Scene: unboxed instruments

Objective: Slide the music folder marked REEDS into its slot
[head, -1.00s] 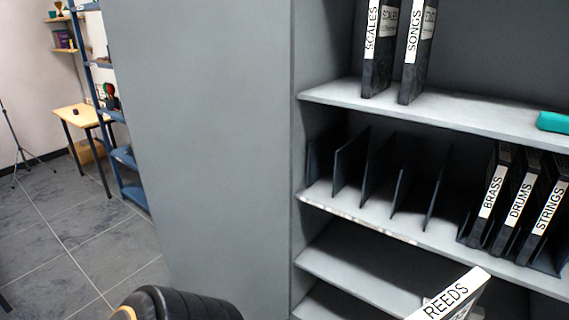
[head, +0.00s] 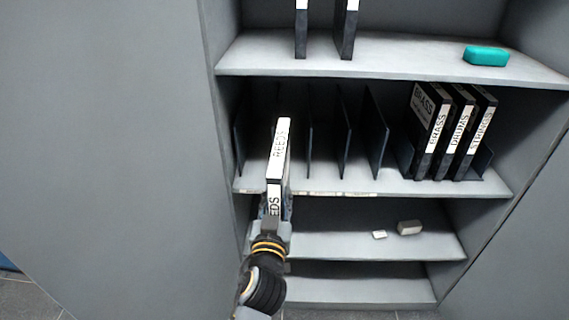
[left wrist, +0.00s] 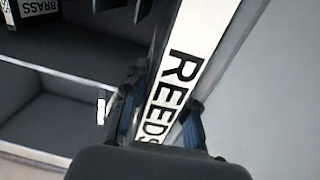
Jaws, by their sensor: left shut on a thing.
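The REEDS folder (head: 279,160), black with a white spine label, stands nearly upright in front of the left part of the slotted shelf. It also shows in the left wrist view (left wrist: 190,55). My left gripper (head: 272,228) is shut on its lower part. The slots are formed by thin dark dividers (head: 345,140) on the middle shelf (head: 400,186); the folder hides part of the leftmost ones. I cannot tell whether the folder's far edge is between dividers. My right gripper is not in view.
BRASS (head: 432,130), DRUMS (head: 457,135) and STRINGS (head: 480,135) folders stand at the right of the same shelf. Two folders and a teal case (head: 486,56) are on the shelf above. Small pale items (head: 409,228) lie below. The cabinet side (head: 110,150) is at left.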

